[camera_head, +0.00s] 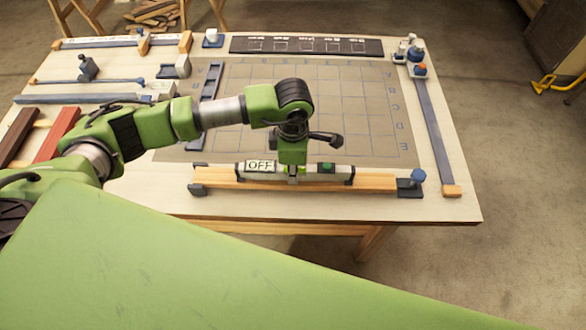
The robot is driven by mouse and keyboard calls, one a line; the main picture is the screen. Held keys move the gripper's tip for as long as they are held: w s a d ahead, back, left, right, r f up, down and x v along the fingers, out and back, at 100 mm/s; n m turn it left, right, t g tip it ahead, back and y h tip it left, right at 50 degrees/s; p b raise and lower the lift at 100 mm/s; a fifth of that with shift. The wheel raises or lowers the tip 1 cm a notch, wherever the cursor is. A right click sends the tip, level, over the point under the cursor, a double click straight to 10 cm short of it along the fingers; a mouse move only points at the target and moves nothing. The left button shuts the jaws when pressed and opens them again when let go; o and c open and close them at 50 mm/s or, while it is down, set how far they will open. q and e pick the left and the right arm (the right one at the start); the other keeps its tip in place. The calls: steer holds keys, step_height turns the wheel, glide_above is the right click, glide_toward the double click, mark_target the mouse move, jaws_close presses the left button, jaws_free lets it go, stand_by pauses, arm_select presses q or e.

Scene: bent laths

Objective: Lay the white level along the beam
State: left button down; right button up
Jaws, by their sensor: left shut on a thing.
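The white level (310,174) has dark ends, a display reading "OFF" and a green patch. It lies lengthwise along the wooden beam (376,181), on or just above its top; I cannot tell if they touch. The beam lies near the front edge of the table, with dark blocks at both ends. My left gripper (292,172) points down over the middle of the level and is shut on it. The fingertips are partly hidden by the wrist. My right gripper is not in view.
A grid mat (350,115) covers the middle of the table (455,208). A blue-knobbed clamp (417,176) stands at the beam's right end. A long blue-grey bar (433,130) lies along the right edge. A dark slotted strip (306,46) lies at the back. Red laths (58,134) lie at left.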

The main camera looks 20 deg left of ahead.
arm_select(q)
steer(key=c, duration=2)
jaws_free()
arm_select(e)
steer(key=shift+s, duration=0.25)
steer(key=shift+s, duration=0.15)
arm_select(q)
step_height(320, 180, up, 11)
steer(key=b, duration=0.2)
steer(key=shift+b, duration=0.4)
steer(key=shift+r, duration=0.6)
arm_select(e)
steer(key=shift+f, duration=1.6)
